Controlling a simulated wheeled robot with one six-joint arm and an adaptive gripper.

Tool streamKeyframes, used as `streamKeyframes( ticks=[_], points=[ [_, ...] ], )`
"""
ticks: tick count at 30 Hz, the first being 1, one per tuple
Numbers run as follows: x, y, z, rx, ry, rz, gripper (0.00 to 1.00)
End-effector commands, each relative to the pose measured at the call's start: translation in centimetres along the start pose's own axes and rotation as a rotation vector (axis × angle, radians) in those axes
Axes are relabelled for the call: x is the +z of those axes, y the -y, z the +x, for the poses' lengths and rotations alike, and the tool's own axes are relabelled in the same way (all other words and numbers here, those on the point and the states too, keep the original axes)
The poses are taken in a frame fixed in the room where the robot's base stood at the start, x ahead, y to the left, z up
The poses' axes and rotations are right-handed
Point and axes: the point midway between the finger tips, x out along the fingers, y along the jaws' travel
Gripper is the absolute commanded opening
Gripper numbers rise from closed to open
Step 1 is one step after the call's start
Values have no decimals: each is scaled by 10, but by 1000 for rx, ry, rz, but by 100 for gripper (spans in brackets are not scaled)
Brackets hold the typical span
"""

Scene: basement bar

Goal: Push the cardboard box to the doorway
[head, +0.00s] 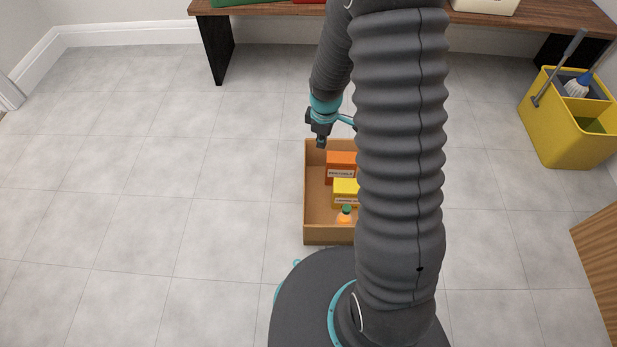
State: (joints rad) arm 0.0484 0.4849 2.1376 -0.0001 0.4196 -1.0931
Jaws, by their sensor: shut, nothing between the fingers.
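The cardboard box (314,236) stands open-topped on the tiled floor, just in front of my base. Its right part is hidden behind my arm. Inside it I see an orange carton (341,160), a yellow carton (345,187) and a small orange bottle with a green cap (345,215). My gripper (321,143) is shut and empty, at the box's far left corner. I cannot tell whether it touches the box. A white frame edge (10,92) shows at the far left; I cannot tell whether it belongs to the doorway.
A dark wooden bench (270,22) with black legs stands along the back, with things on top. A yellow mop bucket (566,130) is at the right. A wooden furniture edge (600,260) juts in at the lower right. The floor on the left is clear.

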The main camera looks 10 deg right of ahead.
Motion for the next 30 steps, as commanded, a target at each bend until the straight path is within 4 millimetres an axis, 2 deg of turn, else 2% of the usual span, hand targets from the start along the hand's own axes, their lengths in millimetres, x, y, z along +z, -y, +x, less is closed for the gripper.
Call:
streamKeyframes(
  ticks=[1,3,6,9,20,30],
  points=[
    [2,1,22,-21,11,-37,0],
    [3,0,48,-40,19,-93,0],
    [6,3,80,-63,27,-160,0],
    [8,5,103,-80,31,-212,0],
    [12,10,142,-96,35,-264,0],
    [15,16,203,-98,35,-263,0]
  ],
)
